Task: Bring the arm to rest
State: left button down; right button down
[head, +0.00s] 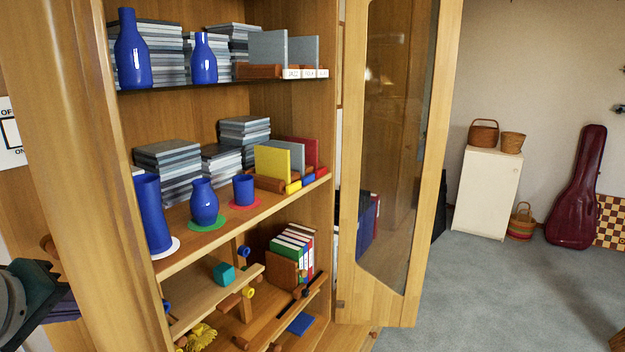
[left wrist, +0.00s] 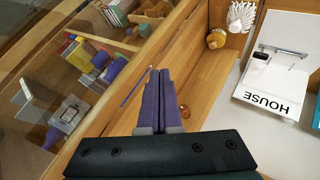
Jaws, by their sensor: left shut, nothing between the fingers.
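My left gripper (head: 68,306) shows at the left edge of the head view, beside the cabinet's left post (head: 75,150). It is outside the shelves. In the left wrist view its two purple fingers (left wrist: 160,74) lie together, shut with nothing between them, over a wooden edge. My right gripper is in neither view. Inside the cabinet, a light timber board (head: 215,300) slopes across the lower compartment. A teal cube (head: 223,273) rests on it.
Blue vases, books and a blue cup (head: 243,190) stand on the shelves. The glass door (head: 390,150) stands open at right, with clear carpet (head: 480,300) beyond. A white sign reading HOUSE (left wrist: 272,85) and a white brush (left wrist: 241,16) show in the left wrist view.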

pick_arm(q)
jog(key=s+d+f+m+g+h, duration=0.1)
jog(key=s+d+m+g, duration=0.1)
jog(key=s+d+m, duration=0.35)
jog(key=s+d+f+m+g, duration=0.1)
jog(key=s+d+m+g, duration=0.15)
jog(key=s, duration=0.65)
jog(key=s+d+f+m+g+h, duration=0.1)
jog(key=s+d+m+g, duration=0.15)
jog(key=s+m, duration=0.4)
jog(key=w+p+v, duration=0.2)
jog(key=p+v, duration=1)
jog(key=p, duration=0.1)
jog(key=w+d+r+p+v, duration=0.1)
jog(key=w+p+v, duration=0.1)
jog(key=p+v, duration=1)
jog(key=shift+d+r+n+t+p, duration=0.25)
jog(key=shift+r+n+t+p, duration=0.1)
jog(key=shift+r, duration=0.65)
jog(key=shift+w, duration=0.1)
